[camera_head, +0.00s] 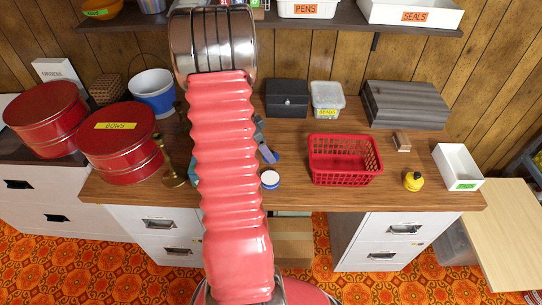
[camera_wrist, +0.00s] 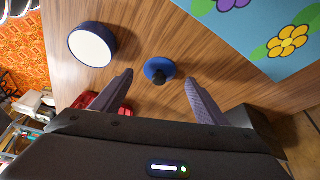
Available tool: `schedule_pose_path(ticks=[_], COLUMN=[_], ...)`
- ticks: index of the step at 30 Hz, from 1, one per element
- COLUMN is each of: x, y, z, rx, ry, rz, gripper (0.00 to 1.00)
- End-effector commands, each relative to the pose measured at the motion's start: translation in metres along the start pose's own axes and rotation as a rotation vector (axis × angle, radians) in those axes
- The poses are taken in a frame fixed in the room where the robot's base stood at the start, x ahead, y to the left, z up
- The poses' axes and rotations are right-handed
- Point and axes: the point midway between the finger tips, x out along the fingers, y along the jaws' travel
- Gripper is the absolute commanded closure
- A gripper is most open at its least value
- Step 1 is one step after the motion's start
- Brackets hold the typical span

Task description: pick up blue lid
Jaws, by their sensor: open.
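The blue lid (camera_wrist: 156,66), a small blue disc with a dark knob, lies on the wooden desk (camera_wrist: 140,25) in the wrist view. In the head view a blue patch (camera_head: 271,157) that looks like it shows beside my gripper. My gripper (camera_wrist: 159,78) is open, with one grey finger on each side of the lid's knob in the picture. Nothing is held. I cannot tell how high the fingertips are above the lid. In the head view my arm hides much of the gripper.
A round white-topped, blue-sided container (camera_wrist: 92,45) stands close to the lid; it also shows in the head view (camera_head: 270,178). A light-blue floral surface (camera_wrist: 240,25) lies on the other side. A red basket (camera_head: 343,175) stands to the right. A brass candlestick (camera_head: 172,177) stands left of my arm.

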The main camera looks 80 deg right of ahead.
Motion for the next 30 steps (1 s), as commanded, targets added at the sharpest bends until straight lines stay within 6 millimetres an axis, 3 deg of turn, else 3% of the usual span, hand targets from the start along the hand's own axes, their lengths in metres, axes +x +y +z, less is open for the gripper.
schedule_pose_path(ticks=[7,23,30], x=[0.025,0.026,0.026], y=[0.001,0.0,0.0], z=[0.0,0.001,0.001], rx=[0.001,0.0,0.0], ry=[0.0,0.0,0.0], rz=[0.001,0.0,0.0], gripper=[0.33,0.33,0.47])
